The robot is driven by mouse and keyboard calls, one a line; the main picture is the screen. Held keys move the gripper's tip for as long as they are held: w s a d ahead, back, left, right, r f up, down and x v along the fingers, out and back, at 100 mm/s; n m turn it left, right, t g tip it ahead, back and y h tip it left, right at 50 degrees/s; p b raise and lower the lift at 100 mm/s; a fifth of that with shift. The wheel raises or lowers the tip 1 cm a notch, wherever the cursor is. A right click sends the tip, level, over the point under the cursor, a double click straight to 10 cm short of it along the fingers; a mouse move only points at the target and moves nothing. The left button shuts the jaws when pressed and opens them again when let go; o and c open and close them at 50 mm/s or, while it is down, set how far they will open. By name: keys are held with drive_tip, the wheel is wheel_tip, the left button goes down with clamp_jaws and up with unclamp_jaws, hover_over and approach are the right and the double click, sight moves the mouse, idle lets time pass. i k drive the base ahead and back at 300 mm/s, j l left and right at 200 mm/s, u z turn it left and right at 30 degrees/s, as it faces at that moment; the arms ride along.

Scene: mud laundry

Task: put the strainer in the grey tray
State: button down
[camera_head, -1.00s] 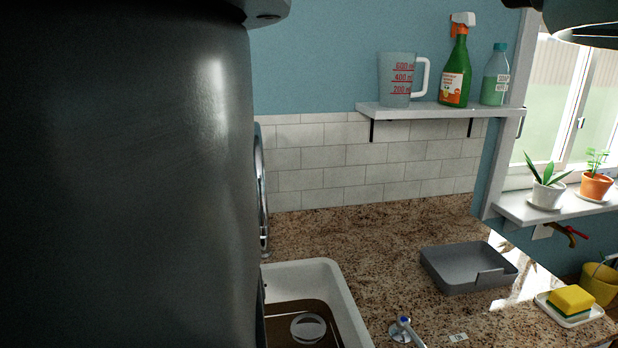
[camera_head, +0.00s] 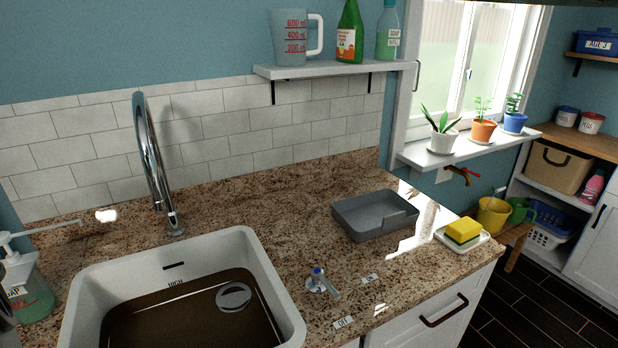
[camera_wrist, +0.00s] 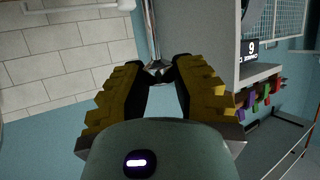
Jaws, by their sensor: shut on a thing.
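My gripper (camera_wrist: 159,80) shows only in the wrist view. Its yellow-and-black fingers are closed in on a small, dark, shiny metal piece (camera_wrist: 157,68), which I take to be the strainer; most of it is hidden by the fingertips. The grey tray (camera_head: 347,224) is empty and lies on the granite counter, right of the sink, in the head view. My gripper is out of the head view, so its distance from the tray cannot be told.
A small tap handle (camera_head: 318,281) stands between sink and tray. A yellow sponge (camera_head: 463,230) sits right of the tray.

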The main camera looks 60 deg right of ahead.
sight(367, 219)
drive_tip(key=l+u, duration=0.1)
drive_tip(key=u, duration=0.3)
drive_tip(key=k+l+u, duration=0.1)
drive_tip(key=u, duration=0.7)
drive_tip(key=k+l+u, duration=0.1)
drive_tip(key=u, duration=0.3)
drive_tip(key=k+l+u, duration=0.25)
drive_tip(key=k, duration=0.15)
drive_tip(key=k+l+u, duration=0.1)
drive_tip(key=k+u, duration=0.15)
drive_tip(key=k, duration=0.2)
drive_tip(key=k+z, duration=0.1)
drive_tip(key=z, duration=0.3)
drive_tip(key=k+z, duration=0.1)
drive_tip(key=z, duration=0.3)
drive_tip(key=k+l+z, duration=0.1)
drive_tip(key=z, duration=0.3)
drive_tip(key=l+z, duration=0.15)
drive_tip(key=z, duration=0.25)
drive_tip(key=k+l+z, duration=0.1)
drive_tip(key=z, duration=0.3)
